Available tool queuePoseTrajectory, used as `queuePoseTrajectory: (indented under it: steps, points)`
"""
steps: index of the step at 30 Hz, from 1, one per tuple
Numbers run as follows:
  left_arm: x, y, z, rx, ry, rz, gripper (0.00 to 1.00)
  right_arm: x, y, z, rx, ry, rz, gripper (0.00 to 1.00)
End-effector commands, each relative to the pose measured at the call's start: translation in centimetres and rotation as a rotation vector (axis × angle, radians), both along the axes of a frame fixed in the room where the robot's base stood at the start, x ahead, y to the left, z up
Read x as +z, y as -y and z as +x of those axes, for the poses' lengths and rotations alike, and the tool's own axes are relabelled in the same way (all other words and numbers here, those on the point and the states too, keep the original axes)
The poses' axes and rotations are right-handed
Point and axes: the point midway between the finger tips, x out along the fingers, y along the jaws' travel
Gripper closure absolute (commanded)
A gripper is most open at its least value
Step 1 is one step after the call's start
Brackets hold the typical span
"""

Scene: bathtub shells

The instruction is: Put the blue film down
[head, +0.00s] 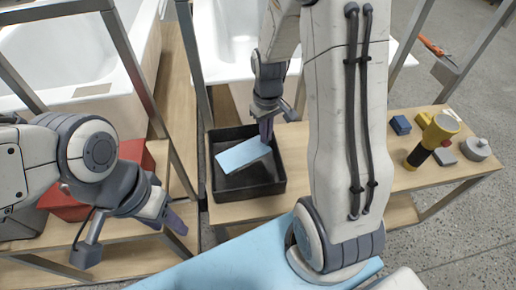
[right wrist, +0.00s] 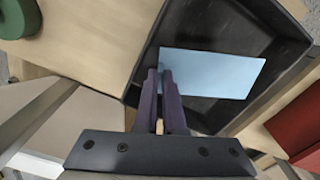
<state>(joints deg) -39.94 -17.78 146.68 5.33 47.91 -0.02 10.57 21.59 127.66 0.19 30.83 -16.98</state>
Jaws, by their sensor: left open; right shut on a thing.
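The blue film (head: 243,154) is a flat light-blue rectangle over the inside of a black tray (head: 270,188). In the right wrist view the film (right wrist: 215,74) has its left end at my right gripper's fingertips, and the black tray (right wrist: 150,57) lies around and below it. My right gripper (head: 268,138) is shut on the film's edge, above the tray. I cannot tell whether the film touches the tray floor. My left gripper (head: 176,222) is open and empty at the left, away from the tray.
A red box (head: 62,203) stands on the left shelf. A yellow-and-black tool (head: 432,138), a blue block (head: 400,125) and a grey round part (head: 476,149) stand on the right of the bench. Metal posts rise beside the tray. White tub shells (head: 75,45) are behind.

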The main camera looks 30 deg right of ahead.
Motion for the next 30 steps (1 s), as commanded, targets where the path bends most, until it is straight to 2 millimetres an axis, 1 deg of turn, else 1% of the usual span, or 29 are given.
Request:
queuePoseTrajectory:
  steps: [1,8,13,15,21,25,26,27,30]
  points:
    - [-0.3,0.0,0.0,0.000,0.000,0.000,0.50,-0.9,0.0,-0.1,-0.001,-0.002,0.001,1.00]
    - [-0.6,0.0,0.0,0.000,0.000,0.000,0.50,-2.8,-0.1,0.0,0.001,-0.001,0.001,1.00]
    - [-1.1,0.0,0.0,0.000,0.000,0.000,0.50,-5.2,-0.2,0.0,0.003,-0.003,0.001,1.00]
    - [-1.1,0.0,0.0,0.000,0.000,0.000,0.50,-5.5,-0.2,0.0,0.003,0.000,0.000,1.00]
    - [-1.0,0.0,0.0,0.000,0.000,0.000,0.50,-5.4,-0.2,0.1,0.004,0.001,0.000,1.00]
    - [-1.3,0.0,0.0,0.000,0.000,0.000,0.50,-5.8,-0.2,0.1,0.004,0.000,0.000,1.00]
    - [-1.2,0.0,0.0,0.000,0.000,0.000,0.50,-5.8,-0.2,0.1,0.004,0.001,0.000,0.86]
    - [-1.2,0.0,0.0,0.000,0.000,0.000,0.50,-5.7,-0.2,0.1,0.004,0.001,0.000,0.81]
    - [-1.2,0.0,0.0,0.000,0.000,0.000,0.50,-5.7,-0.2,0.1,0.004,0.001,0.000,0.81]
